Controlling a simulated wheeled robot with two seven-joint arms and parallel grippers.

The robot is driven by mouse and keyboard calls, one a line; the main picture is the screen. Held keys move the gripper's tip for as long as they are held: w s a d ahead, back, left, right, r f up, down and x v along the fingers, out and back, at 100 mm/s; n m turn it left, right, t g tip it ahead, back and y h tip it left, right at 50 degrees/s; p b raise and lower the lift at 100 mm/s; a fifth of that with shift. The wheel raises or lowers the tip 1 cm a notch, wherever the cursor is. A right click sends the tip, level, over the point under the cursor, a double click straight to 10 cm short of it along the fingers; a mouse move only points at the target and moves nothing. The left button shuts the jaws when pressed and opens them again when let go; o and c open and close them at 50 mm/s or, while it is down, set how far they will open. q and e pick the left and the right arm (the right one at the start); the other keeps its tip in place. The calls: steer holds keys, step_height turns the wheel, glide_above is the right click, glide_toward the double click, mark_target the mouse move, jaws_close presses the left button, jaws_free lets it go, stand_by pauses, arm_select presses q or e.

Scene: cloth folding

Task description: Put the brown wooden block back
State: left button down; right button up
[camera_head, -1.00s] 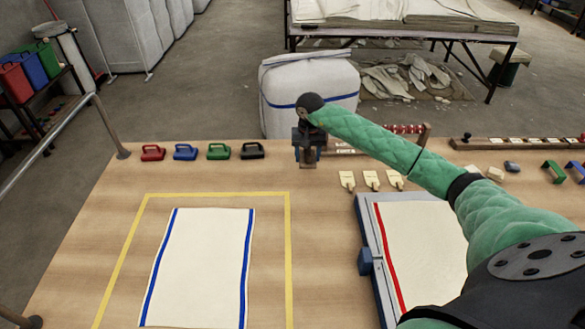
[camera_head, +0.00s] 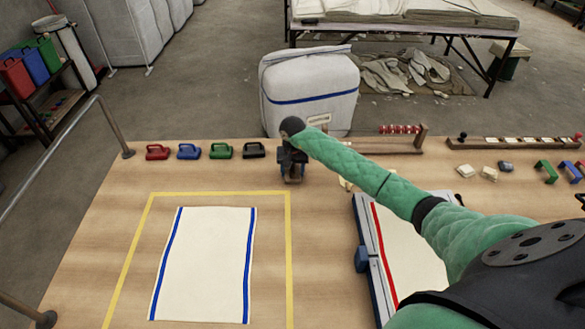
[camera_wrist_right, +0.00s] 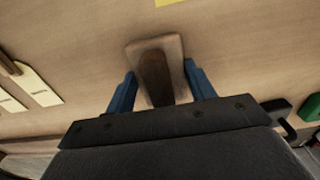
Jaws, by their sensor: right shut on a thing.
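The brown wooden block (camera_wrist_right: 172,48) shows in the right wrist view, a flat piece with a darker raised grip along its middle. My right gripper (camera_wrist_right: 160,88) has its two blue fingers on either side of it and is shut on the block. In the head view my right gripper (camera_head: 292,168) points down over the back of the table, just right of the black handled block (camera_head: 253,150) and beyond the yellow outline. The brown block is mostly hidden there below the gripper. I cannot tell whether it touches the table. My left gripper is not in view.
Red (camera_head: 157,152), blue (camera_head: 188,151) and green (camera_head: 220,150) handled blocks stand left of the black one. A cream cloth with blue edges (camera_head: 205,265) lies inside the yellow outline (camera_head: 287,250). A red-striped cloth (camera_head: 405,245) lies on a board at right.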

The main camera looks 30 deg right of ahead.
steer(key=shift+d+f, duration=0.1)
steer(key=shift+f, duration=0.1)
steer(key=o, duration=0.9)
